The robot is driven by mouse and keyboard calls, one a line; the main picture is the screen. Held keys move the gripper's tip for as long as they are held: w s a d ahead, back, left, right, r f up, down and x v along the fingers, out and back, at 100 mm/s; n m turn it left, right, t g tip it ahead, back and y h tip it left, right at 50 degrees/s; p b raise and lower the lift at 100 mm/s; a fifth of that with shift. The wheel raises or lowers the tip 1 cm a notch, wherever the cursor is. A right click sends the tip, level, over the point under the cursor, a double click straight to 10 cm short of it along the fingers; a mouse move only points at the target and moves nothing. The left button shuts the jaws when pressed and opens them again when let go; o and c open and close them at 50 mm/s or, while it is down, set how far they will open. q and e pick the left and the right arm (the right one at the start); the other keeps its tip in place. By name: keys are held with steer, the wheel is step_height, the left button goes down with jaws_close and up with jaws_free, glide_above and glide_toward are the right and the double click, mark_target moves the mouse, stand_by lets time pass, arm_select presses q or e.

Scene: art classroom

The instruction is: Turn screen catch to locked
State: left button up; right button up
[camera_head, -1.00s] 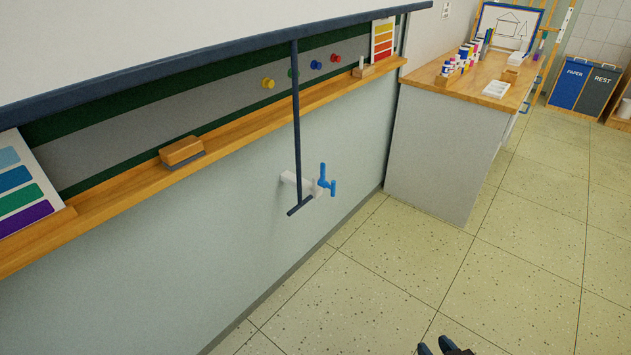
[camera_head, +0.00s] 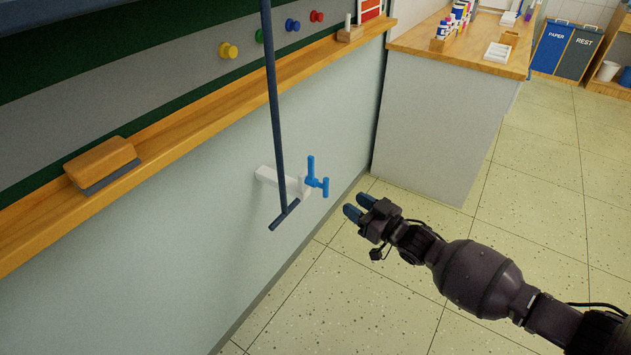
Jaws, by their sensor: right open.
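The screen catch is a white bracket (camera_head: 278,182) on the wall below the wooden ledge, with a blue turning handle (camera_head: 311,171) at its outer end. One blue arm of the handle points up and a short piece sticks out to the right. The screen's dark pull bar (camera_head: 275,110) hangs down in front of the bracket, ending in a short crosspiece (camera_head: 284,214). My right gripper (camera_head: 358,207) has blue fingertips and is open and empty. It is to the right of and below the blue handle, apart from it. My left gripper is not in view.
The wooden ledge (camera_head: 230,95) runs above the catch and bears an eraser (camera_head: 103,163). A white-sided cabinet (camera_head: 430,130) with a wooden top stands behind, to the right. The tiled floor (camera_head: 480,240) is clear around my right arm.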

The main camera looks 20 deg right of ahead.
mark_target(326, 185)
arm_select(q)
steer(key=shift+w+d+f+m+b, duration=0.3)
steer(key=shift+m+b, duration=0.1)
steer(key=shift+b, duration=0.8)
arm_select(e)
steer(key=shift+x, duration=5.15)
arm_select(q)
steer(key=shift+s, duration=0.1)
arm_select(e)
jaws_close()
